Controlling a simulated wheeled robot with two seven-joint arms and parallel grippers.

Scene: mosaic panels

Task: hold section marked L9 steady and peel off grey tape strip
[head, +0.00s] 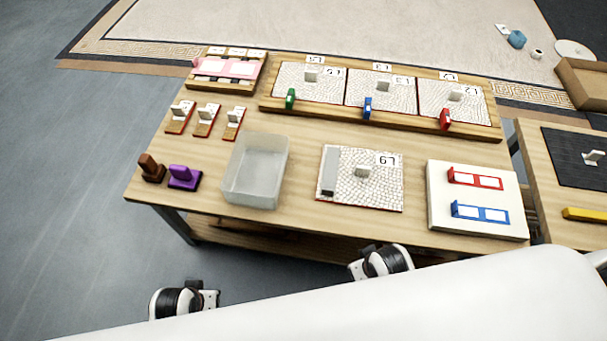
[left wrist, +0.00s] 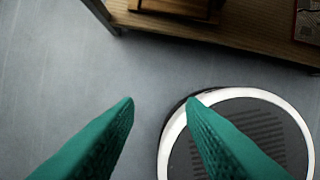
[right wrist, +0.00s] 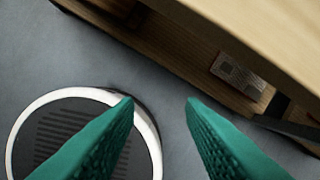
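The section marked L9 (head: 380,188) lies flat on the table, a pale mosaic square with a red edge and a light knob (head: 362,171) near its middle. The grey tape strip (head: 329,172) runs along its left edge. In the left wrist view my left gripper (left wrist: 160,101) is open and empty above the floor. In the right wrist view my right gripper (right wrist: 160,101) is open and empty beside the table's front edge. In the head view both wrists show in front of the table, apart from the section; their fingers are hidden there.
A clear bin (head: 240,190) stands left of the section. A white board (head: 440,215) with red and blue frames lies to its right. A wooden rack (head: 268,103) with several panels is behind. Purple (head: 184,177) and brown (head: 151,168) tools stand at front left.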

